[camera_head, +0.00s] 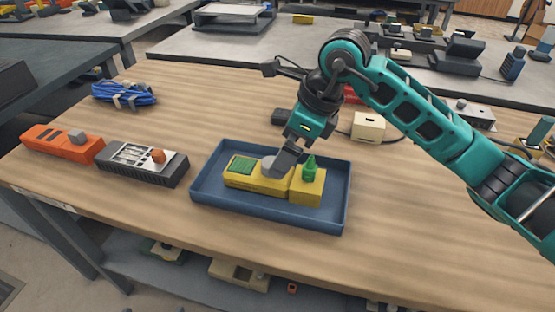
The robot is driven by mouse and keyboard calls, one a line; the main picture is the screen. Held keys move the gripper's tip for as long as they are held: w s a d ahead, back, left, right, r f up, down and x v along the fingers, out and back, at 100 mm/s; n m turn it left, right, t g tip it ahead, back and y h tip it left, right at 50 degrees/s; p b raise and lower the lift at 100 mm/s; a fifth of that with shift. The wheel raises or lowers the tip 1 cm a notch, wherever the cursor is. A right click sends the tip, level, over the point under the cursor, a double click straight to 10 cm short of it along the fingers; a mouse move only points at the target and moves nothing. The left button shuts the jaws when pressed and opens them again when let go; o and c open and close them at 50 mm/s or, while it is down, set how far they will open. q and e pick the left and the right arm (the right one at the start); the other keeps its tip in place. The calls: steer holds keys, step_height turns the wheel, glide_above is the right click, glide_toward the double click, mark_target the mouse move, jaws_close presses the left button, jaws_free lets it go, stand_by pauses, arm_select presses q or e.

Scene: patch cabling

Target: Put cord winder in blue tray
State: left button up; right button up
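The blue tray (212,202) lies on the wooden table at the middle of the view. A yellow block with a green patch (243,177) and a yellow block with a green peg (306,190) sit in it, side by side. My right gripper (284,163) points down over the tray, its dark fingers close to the yellow blocks and a small grey piece. I cannot tell whether the fingers are apart or closed on something. I cannot tell for certain which thing is the cord winder; a blue cord bundle (125,95) lies at the back left. My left gripper is out of view.
An orange device (62,143) and a dark grey device (140,162) lie left of the tray. A cream box (368,127) and a dark block (281,117) lie behind it. The table's front and right front are clear.

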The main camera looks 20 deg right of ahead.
steer(key=shift+v, duration=2.2)
